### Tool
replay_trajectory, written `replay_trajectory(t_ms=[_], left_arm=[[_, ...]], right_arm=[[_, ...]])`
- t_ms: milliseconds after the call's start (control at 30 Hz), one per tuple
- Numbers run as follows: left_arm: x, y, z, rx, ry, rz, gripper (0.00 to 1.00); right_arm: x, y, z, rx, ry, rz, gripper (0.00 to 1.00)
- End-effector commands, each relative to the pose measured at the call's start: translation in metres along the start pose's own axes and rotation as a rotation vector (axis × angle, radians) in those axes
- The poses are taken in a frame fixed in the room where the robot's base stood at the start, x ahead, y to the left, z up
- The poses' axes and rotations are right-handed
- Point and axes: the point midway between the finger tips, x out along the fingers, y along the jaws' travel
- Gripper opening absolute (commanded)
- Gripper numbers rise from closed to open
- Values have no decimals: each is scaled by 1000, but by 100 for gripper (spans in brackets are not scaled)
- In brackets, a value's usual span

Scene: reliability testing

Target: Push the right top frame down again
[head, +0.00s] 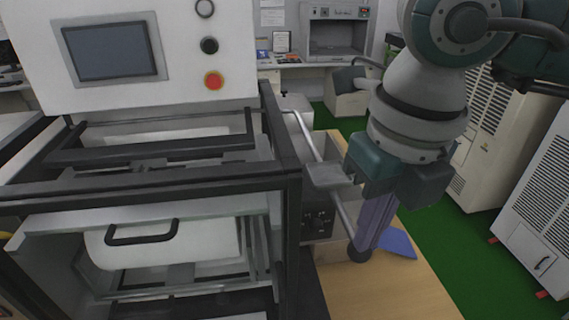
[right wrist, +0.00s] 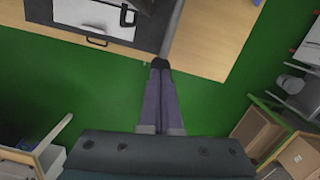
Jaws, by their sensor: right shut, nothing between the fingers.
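The right top frame appears to be the metal bar frame (head: 308,135) on the small device right of the black-framed machine. It slopes down toward me and ends in a black knob (head: 358,253). In the right wrist view its grey bar (right wrist: 173,35) runs down to the same dark end. My right gripper (head: 364,243) points down with its grey-purple fingers together and empty. Its tips are at the knob, also in the right wrist view (right wrist: 160,68); I cannot tell whether they touch it. My left gripper is not in view.
The large machine (head: 290,185) with a screen (head: 110,50) and red button (head: 213,80) fills the left. The wooden table (head: 385,290) is mostly bare at its right, with a blue item (head: 398,243) on it. White cabinets (head: 535,190) stand at right on green floor.

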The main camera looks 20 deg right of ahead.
Motion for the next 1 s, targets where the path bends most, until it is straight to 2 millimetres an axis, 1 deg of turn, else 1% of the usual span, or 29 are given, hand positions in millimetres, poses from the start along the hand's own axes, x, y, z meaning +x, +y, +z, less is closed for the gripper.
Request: replay_trajectory(t_ms=[167, 267, 300, 333, 467, 567, 600, 733, 1000], left_arm=[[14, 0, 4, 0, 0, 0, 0], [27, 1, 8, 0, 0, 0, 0], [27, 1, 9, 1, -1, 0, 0], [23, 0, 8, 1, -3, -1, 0], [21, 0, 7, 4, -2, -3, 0], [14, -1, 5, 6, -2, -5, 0], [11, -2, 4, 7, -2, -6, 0], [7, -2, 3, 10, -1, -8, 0], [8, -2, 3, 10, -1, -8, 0]], right_arm=[[14, 0, -1, 1, -3, 0, 0], [27, 0, -2, 1, -2, 0, 0], [27, 0, -2, 1, -3, 0, 0], [23, 0, -2, 1, -3, 0, 0], [21, 0, -2, 0, -2, 0, 0], [15, 0, -11, -2, 0, 0, 0], [12, 0, -17, -3, 1, 0, 0], [8, 0, -29, -1, 0, -1, 0], [9, 0, -31, 1, -1, 0, 0]])
